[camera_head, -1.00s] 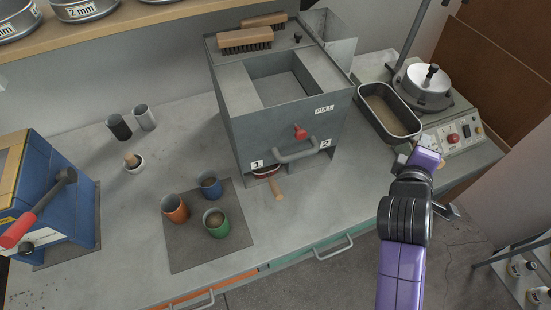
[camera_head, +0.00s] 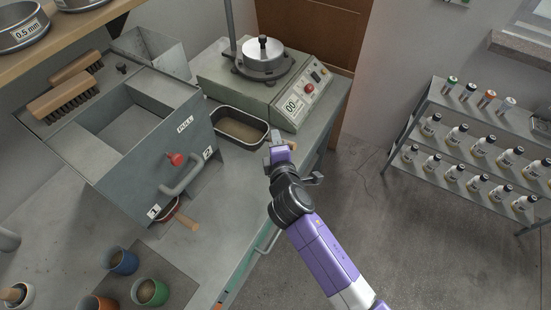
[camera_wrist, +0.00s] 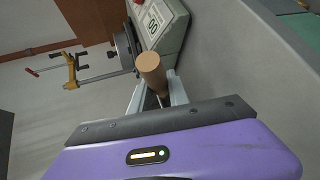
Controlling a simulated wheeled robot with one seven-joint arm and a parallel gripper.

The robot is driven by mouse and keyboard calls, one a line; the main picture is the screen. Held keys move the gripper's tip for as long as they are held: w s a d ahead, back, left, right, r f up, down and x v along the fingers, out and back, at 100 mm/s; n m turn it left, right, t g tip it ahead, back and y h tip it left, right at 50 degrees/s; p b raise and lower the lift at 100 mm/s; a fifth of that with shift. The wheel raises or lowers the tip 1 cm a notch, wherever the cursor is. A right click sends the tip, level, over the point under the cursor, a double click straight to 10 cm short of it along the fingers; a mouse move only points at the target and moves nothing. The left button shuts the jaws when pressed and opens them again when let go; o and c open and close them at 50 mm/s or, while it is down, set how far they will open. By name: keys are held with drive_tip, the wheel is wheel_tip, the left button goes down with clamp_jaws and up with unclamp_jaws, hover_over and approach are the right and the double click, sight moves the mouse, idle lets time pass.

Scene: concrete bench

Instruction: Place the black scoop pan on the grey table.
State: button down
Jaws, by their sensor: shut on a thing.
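The black scoop pan (camera_head: 240,129) is a dark-rimmed rectangular pan with brown, sand-like material in it. In the head view it lies over the grey table (camera_head: 212,238), between the grey splitter box and the machine with the display. I cannot tell whether its underside touches the table. My gripper (camera_head: 279,149) is at its near right end, by the table's edge. In the wrist view the pan's round wooden handle (camera_wrist: 151,72) stands between the fingers, and my gripper (camera_wrist: 157,95) is shut on it. The pan's body is hidden there.
The machine (camera_head: 275,88) stands close behind the pan. Blue (camera_head: 122,262) and green (camera_head: 151,292) cups stand front left. A bottle rack (camera_head: 470,150) is at right.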

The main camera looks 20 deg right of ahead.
wheel_tip(320, 180, down, 8)
drive_tip(key=shift+f+b, duration=0.15)
drive_tip(key=shift+b, duration=0.7)
drive_tip(key=shift+f, duration=0.1)
drive_tip(key=shift+f, duration=0.15)
drive_tip(key=c, duration=1.3)
unclamp_jaws()
drive_tip(key=shift+o, duration=0.2)
drive_tip(key=shift+r, duration=0.2)
drive_tip(key=v, duration=1.2)
drive_tip(key=shift+b, duration=0.4)
drive_tip(key=shift+s, duration=0.1)
